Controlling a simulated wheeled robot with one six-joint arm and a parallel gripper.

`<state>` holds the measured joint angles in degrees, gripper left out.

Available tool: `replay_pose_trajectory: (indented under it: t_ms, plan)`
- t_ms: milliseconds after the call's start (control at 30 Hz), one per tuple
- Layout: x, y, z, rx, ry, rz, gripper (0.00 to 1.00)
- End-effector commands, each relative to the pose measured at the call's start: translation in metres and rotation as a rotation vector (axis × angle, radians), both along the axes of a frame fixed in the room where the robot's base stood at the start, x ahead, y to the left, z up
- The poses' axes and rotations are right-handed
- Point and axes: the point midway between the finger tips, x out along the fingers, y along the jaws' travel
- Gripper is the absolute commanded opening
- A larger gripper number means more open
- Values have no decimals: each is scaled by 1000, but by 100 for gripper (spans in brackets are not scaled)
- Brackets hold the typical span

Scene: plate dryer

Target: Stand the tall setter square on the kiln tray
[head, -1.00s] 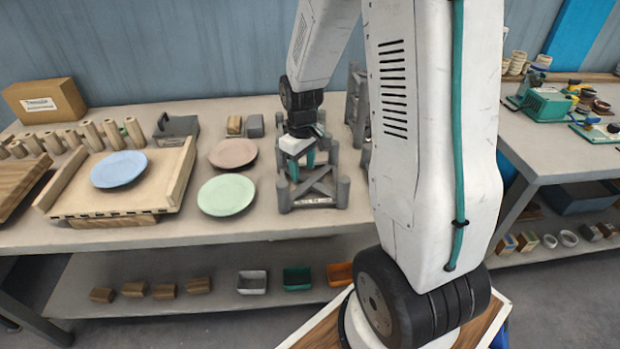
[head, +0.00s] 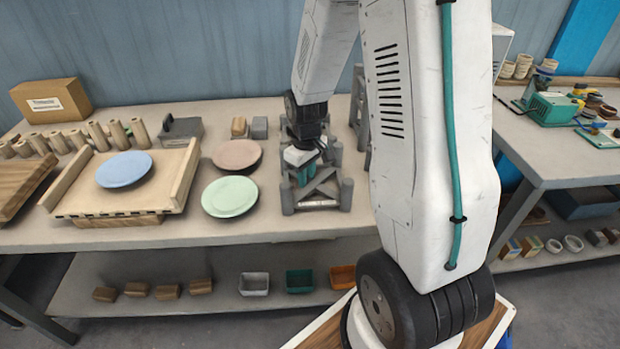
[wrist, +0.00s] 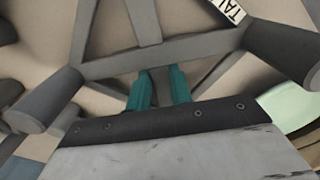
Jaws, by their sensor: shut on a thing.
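The tall setter (head: 318,198) is a grey frame of round posts and crossing bars, standing on the bench right of the green plate. Part of a white label on it, starting "TA", shows in the wrist view (wrist: 228,10). My gripper (head: 303,176) reaches down from above. In the wrist view its teal fingers (wrist: 160,88) are shut on a grey bar of the setter. The setter appears to rest on the bench. A pale wooden tray (head: 66,188) with raised side rails, perhaps the kiln tray, is at left and holds a blue plate (head: 124,169).
A green plate (head: 229,197) and a brown plate (head: 237,154) lie between tray and setter. Another grey frame (head: 358,100) stands behind, partly hidden by my arm. Small bins and blocks sit on the lower shelf.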

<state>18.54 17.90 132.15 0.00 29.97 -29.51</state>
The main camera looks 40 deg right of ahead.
Motion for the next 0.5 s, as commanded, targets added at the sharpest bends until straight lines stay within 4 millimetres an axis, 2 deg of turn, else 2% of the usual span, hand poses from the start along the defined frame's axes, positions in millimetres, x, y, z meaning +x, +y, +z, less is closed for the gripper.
replay_pose_trajectory:
  t_ms: [167, 500]
  plan:
    - [2, -1, 21, -2, -6, 0, 0]
    - [1, -1, 85, -2, -5, 0, 0]
